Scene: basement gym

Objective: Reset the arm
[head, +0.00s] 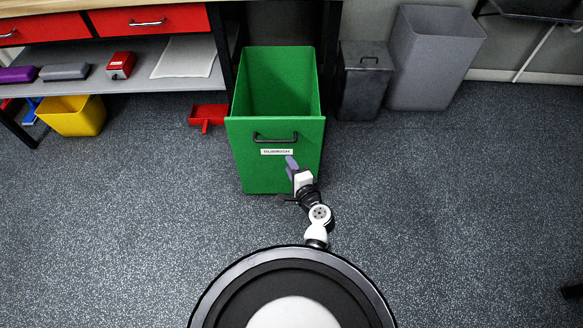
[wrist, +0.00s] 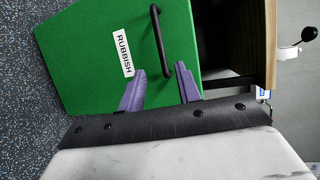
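My arm reaches forward from my base. My gripper (head: 291,163) is in front of the lower right part of the green bin's front in the head view. In the wrist view its two purple fingers (wrist: 160,69) stand apart with nothing between them, so it is open and empty. The green bin (head: 245,175) has a black handle and a label reading RUBBISH, and its top is open. In the wrist view the bin front (wrist: 85,50) appears turned sideways, with the handle just beyond the fingertips. I cannot tell whether the gripper touches the bin.
A dark grey bin (head: 364,90) and a lighter grey bin (head: 432,60) stand to the right. A yellow bin (head: 75,118) and a red dustpan-like item (head: 208,113) lie left, by a workbench with a grey shelf (head: 135,80).

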